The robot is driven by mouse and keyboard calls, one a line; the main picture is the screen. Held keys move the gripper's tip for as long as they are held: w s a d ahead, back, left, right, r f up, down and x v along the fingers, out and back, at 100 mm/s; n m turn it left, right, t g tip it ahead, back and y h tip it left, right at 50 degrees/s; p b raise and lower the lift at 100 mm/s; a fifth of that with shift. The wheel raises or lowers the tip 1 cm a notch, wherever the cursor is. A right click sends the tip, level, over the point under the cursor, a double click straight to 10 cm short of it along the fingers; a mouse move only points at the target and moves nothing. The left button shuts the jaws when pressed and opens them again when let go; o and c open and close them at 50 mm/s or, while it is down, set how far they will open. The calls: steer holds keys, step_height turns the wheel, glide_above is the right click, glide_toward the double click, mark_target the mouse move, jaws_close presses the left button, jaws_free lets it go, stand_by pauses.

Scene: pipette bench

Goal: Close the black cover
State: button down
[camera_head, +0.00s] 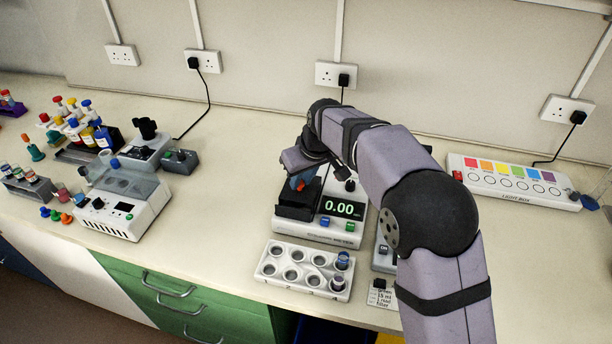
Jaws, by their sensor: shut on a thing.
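The white meter (318,232) with a lit display reading 0.00 stands in the middle of the bench. Its black cover (293,211) is on the left part of the meter's top. It looks tilted, but its exact angle is hard to tell. My gripper (300,181) is at the top of the black cover, with small blue and red parts showing at its fingertips. It is shut on the cover, as far as can be seen. My arm hides the meter's back right part and some of the grip.
A light box (512,185) is at the right. A white instrument (125,207) and several coloured tubes are at the left. Bare bench lies left of the meter.

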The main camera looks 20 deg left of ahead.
steer(key=shift+s+a+b, duration=0.1)
steer(key=shift+s+b, duration=0.25)
steer(key=shift+s, duration=0.8)
steer(key=c, duration=1.6)
jaws_free()
steer(key=shift+s+r, duration=0.1)
steer(key=shift+s, duration=0.1)
steer(key=shift+o, duration=0.2)
steer(key=shift+w, duration=0.1)
steer(key=b+v, duration=0.1)
steer(key=v, duration=0.6)
steer(key=shift+b, duration=0.4)
steer(key=shift+r, duration=0.1)
